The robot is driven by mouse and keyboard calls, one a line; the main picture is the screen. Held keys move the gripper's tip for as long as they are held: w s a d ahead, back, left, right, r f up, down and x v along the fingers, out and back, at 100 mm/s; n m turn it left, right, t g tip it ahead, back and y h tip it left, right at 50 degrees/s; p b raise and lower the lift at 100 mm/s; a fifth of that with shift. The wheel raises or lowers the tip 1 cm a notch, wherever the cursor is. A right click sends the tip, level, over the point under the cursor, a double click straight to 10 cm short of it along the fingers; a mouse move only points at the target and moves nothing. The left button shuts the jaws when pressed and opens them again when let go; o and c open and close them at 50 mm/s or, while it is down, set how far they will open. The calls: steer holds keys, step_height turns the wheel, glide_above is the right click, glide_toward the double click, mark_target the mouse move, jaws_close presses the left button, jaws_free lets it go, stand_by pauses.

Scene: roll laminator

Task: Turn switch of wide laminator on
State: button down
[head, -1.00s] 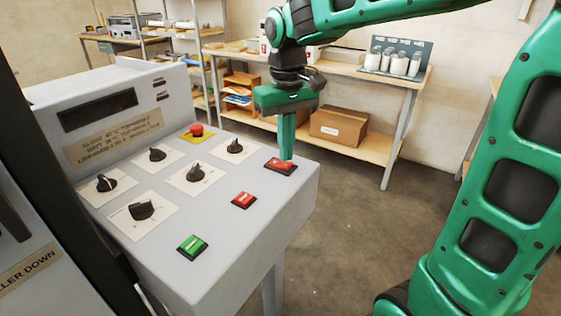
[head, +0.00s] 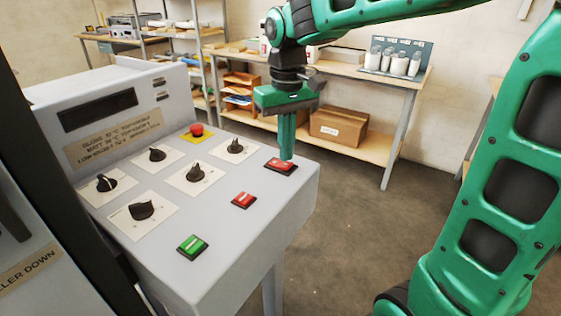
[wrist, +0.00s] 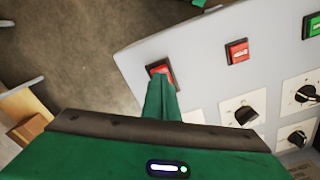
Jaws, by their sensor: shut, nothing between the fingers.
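The laminator's sloped grey control panel (head: 225,225) fills the left of the head view. A red rocker switch (head: 281,166) sits at its far right corner; it also shows in the wrist view (wrist: 160,70). My gripper (head: 287,156) is shut and empty, pointing down with its tips at this switch. I cannot tell whether the tips touch it. In the wrist view the fingers (wrist: 161,78) partly cover the switch. A second red switch (head: 243,200) and a green switch (head: 192,246) lie nearer along the same edge. Which switch turns the laminator on is not readable.
Several black knobs (head: 196,173) on white plates and a red emergency button (head: 196,130) on yellow stand on the panel left of my gripper. A wooden bench (head: 375,147) with a cardboard box (head: 339,126) is behind. Open floor lies to the right.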

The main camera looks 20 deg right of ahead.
steer(key=shift+f, duration=0.75)
stand_by(1.0)
steer(key=shift+r, duration=0.15)
step_height(320, 180, up, 7)
stand_by(0.9)
steer(key=s+d+f+m, duration=0.3)
steer(key=s+d+f, duration=0.4)
steer(key=s+d, duration=0.2)
steer(key=s+d+f+m, duration=0.4)
steer(key=s+d+f, duration=0.3)
steer(key=s, duration=0.7)
steer(key=shift+s+d+f+m, duration=0.25)
steer(key=shift+d+f+m, duration=0.05)
steer(key=shift+d, duration=0.7)
